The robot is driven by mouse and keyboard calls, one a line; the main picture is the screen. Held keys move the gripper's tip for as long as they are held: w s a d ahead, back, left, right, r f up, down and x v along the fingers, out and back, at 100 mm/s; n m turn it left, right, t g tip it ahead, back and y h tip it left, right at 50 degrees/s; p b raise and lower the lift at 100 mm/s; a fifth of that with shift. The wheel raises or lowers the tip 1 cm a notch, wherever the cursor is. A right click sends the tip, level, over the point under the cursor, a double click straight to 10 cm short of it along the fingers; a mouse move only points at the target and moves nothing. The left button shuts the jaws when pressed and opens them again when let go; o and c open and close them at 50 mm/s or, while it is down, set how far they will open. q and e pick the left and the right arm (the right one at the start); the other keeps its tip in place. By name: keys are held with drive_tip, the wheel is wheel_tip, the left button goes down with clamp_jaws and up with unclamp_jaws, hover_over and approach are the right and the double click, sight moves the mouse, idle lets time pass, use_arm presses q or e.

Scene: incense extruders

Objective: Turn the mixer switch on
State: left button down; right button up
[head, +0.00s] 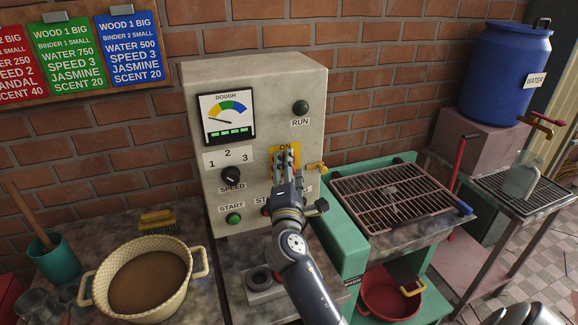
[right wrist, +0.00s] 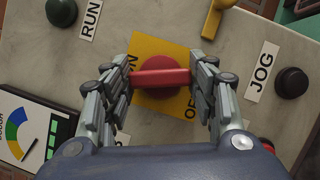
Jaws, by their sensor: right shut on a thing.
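The mixer switch is a red bar handle (right wrist: 160,78) on a red round base, over a yellow plate (right wrist: 150,48) marked ON and OFF. The plate (head: 276,153) also shows in the head view on the front of the grey control box (head: 255,85). My right gripper (head: 287,158) is at the plate and covers most of the switch there. In the right wrist view its fingers (right wrist: 160,85) close on the two ends of the red handle. The handle runs crosswise between ON and OFF lettering, partly hidden by the fingers. My left gripper is not in view.
A green RUN lamp (head: 301,107), black SPEED knob (head: 231,175) and green START button (head: 233,219) surround the switch. A black JOG button (right wrist: 292,84) and a yellow lever (head: 316,168) are close right. A pale basin (head: 143,253) stands left, a grill rack (head: 392,197) right.

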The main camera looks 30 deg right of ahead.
drive_tip(key=shift+r+m+g+y+p, duration=0.15)
drive_tip(key=shift+m+g+p, duration=0.35)
drive_tip(key=shift+m, duration=0.6)
drive_tip(key=shift+m+g+y+p, duration=0.2)
drive_tip(key=shift+m+p, duration=0.5)
drive_tip(key=shift+m, duration=0.4)
drive_tip(key=o, duration=1.1)
drive_tip(key=shift+c, duration=0.2)
